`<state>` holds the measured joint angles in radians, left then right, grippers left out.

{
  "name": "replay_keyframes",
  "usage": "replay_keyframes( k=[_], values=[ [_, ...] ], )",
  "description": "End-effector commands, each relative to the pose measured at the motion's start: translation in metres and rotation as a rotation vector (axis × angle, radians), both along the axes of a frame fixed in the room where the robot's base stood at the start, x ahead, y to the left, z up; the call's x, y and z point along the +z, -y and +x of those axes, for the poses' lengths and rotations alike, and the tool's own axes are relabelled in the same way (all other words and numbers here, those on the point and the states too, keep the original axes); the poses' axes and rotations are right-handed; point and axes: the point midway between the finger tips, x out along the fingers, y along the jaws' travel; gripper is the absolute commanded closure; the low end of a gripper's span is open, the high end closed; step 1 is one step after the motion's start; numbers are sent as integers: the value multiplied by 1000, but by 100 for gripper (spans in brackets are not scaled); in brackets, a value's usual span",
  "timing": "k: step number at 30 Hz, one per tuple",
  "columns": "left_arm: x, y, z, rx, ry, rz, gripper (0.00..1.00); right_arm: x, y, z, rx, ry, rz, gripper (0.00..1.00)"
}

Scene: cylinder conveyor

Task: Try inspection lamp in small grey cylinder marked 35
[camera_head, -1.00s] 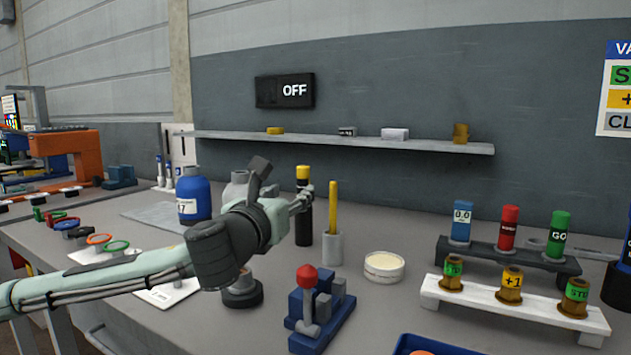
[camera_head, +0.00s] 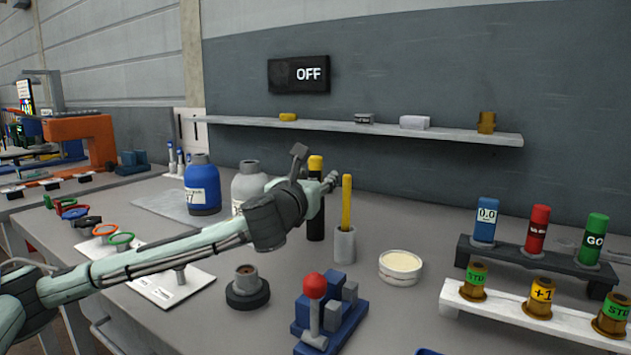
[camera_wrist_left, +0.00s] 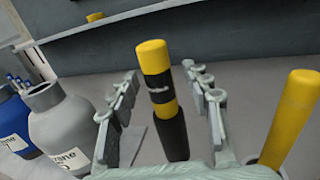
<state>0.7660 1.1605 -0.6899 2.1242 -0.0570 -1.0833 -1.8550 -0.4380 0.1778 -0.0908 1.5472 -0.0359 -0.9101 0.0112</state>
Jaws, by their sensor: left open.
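The inspection lamp (camera_head: 316,222), black with a yellow top, stands upright on the bench. In the left wrist view, its yellow-and-black upper part (camera_wrist_left: 156,60) is between the spread fingers, with gaps on both sides. My left gripper (camera_head: 328,183) is open at the lamp's upper part and partly hides it in the head view. A small grey cylinder (camera_head: 246,275) with a dark bore sits in a black round base at the front of the bench, left of the blue block fixture. I cannot read a 35 on it. My right gripper is out of view.
A yellow rod in a grey cup (camera_head: 344,246) stands close right of the lamp. Grey (camera_head: 247,182) and blue (camera_head: 202,188) bottles are to the left. A blue fixture with a red knob (camera_head: 313,288) and a cream dish (camera_head: 400,268) are in front and right.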

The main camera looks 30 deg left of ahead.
Motion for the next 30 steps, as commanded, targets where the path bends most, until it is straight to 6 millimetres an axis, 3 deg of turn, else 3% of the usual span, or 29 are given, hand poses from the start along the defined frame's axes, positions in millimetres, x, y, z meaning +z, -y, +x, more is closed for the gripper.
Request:
replay_keyframes(
  k=[8,19,30],
  values=[
    [-1,-1,3,0,-1,0,53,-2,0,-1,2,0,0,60],
    [-1,-1,3,0,-1,0,99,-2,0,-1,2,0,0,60],
    [1,-1,3,0,0,-1,100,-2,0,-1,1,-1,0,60]
  ],
)
